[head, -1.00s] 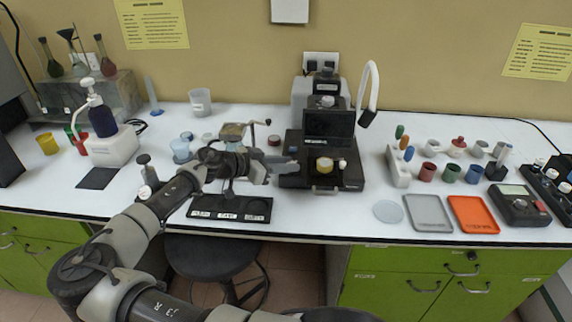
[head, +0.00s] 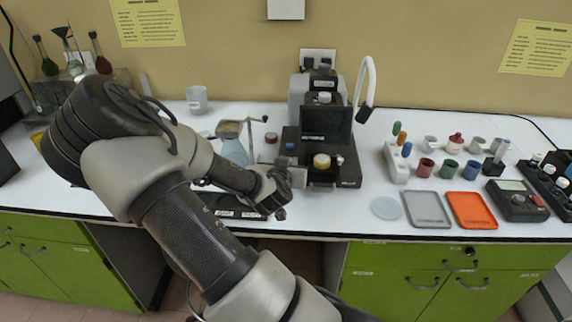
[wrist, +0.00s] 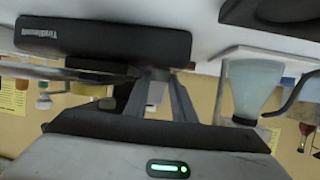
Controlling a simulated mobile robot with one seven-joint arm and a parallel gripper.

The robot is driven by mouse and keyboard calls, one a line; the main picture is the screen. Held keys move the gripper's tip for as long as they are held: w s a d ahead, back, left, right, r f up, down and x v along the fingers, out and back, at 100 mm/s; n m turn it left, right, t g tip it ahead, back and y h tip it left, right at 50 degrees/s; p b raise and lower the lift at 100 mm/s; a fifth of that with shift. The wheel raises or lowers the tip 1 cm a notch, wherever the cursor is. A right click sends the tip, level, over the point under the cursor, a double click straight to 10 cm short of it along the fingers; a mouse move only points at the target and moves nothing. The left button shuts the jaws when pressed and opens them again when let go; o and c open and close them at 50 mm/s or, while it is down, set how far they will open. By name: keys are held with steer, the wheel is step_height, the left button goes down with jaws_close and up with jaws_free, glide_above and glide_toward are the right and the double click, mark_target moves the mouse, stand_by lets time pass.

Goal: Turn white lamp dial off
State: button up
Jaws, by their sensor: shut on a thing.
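The black instrument (head: 348,172) stands on the white bench, with a curved white lamp (head: 371,72) at its right rear. A yellow-topped round part (head: 321,161) and a small pale knob (head: 340,160) sit on its front deck. I cannot make out which part is the lamp dial. My gripper (head: 300,178) is at the instrument's left front corner. In the wrist view, the fingers (wrist: 158,82) converge beside the end of the black labelled block (wrist: 100,40). They are shut on a small part, mostly hidden between them.
To the right are a grey tray (head: 427,210), an orange tray (head: 473,210) and several coloured cups. The bench's front edge runs just below my gripper.

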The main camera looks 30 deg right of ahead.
steer(key=shift+s+d+n+t+y+b, duration=0.15)
steer(key=shift+n+t+y+b, duration=0.4)
steer(key=shift+n+t+y, duration=0.4)
steer(key=shift+n+y, duration=0.25)
steer(key=o, duration=1.1)
steer(key=shift+c, duration=0.2)
steer(key=shift+g, duration=0.25)
